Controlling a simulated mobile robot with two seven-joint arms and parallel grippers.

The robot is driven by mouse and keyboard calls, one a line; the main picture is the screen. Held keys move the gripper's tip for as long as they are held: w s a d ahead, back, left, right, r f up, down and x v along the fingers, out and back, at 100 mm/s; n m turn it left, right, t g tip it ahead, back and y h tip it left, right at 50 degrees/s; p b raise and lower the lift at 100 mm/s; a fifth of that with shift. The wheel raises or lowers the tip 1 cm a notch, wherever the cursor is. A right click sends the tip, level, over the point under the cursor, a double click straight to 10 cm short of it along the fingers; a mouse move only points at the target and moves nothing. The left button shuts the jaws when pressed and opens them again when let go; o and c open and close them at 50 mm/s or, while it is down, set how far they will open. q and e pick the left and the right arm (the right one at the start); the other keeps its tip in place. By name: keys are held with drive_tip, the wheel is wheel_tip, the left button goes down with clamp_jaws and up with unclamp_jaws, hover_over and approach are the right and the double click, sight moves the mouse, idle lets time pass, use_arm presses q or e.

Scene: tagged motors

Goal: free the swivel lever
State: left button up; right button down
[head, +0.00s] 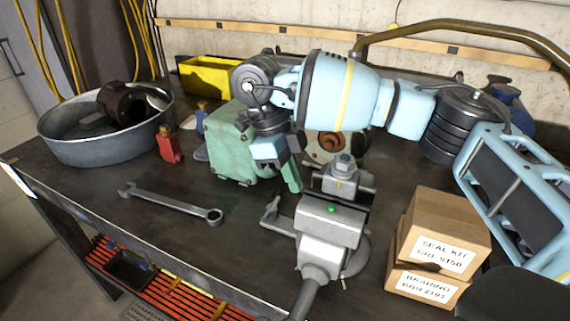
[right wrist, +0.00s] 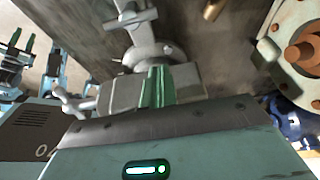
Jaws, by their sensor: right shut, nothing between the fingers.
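The grey bench vise (head: 330,225) stands at the bench's front edge, with a green dot on its body. The swivel lever (head: 270,210) is a short grey handle at the left of the vise's base. A grey lever with a rounded end also shows at the left in the right wrist view (right wrist: 72,104). My right gripper (head: 293,184) is shut and empty, pointing down just above and beside the lever. Its green fingers (right wrist: 157,85) show together in front of the vise body. My left gripper (right wrist: 21,42) shows small at the far left of that view, its green fingers apart.
A wrench (head: 172,203) lies left of the vise. A green motor housing (head: 228,150) stands behind my right gripper. Two stacked boxes (head: 440,245) stand right of the vise.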

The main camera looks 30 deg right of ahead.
sight(272, 212)
drive_tip(key=x, duration=0.4)
drive_tip(key=shift+f, duration=0.3)
drive_tip(key=shift+w+a+f, duration=0.2)
drive_tip(key=shift+w+a, duration=0.7)
drive_tip(key=shift+w, duration=0.2)
drive_tip(key=shift+w+a, duration=0.2)
drive_tip(key=shift+w, duration=0.15)
use_arm(q)
drive_tip(key=shift+r, duration=0.1)
